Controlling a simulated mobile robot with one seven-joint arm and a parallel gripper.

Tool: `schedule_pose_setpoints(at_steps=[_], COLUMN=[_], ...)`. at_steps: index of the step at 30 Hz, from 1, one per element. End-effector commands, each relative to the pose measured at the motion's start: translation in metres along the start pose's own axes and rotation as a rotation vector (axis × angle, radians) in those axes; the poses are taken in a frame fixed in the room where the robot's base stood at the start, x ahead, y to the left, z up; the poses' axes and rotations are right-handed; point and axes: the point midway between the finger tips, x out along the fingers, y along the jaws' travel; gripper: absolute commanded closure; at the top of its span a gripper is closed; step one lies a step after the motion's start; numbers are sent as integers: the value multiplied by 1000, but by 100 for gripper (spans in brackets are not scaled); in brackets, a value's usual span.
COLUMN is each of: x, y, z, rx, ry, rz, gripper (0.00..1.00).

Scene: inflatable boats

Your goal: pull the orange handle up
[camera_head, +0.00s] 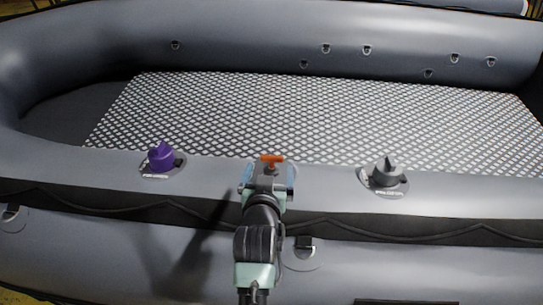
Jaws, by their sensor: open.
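The orange handle (271,159) is a small T-shaped piece at the top edge of the boat's near grey tube, in the middle of the view. My gripper (269,172) is right at it, in front of and just below the handle in the picture. The gripper is open, with blue finger parts to the left and right. The gripper body hides the lower part of the handle and its base. I cannot tell whether the fingers touch it.
A purple valve knob (161,157) stands on the near tube (325,180) at left, and a dark grey knob (387,174) at right. Beyond lies the boat's patterned floor (320,115), which is clear. The far tube (270,35) carries several small metal rings.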

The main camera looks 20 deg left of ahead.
Motion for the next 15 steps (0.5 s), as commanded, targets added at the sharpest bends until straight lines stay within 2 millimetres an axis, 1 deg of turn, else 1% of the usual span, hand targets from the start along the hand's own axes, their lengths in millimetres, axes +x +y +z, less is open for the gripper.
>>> schedule_pose_setpoints(at_steps=[3,9,15], x=[18,42,57], y=[0,0,0], z=[-2,-1,-1], rx=[-1,-1,0], ry=[-1,0,0], rz=[-1,0,0], gripper=[0,0,0])
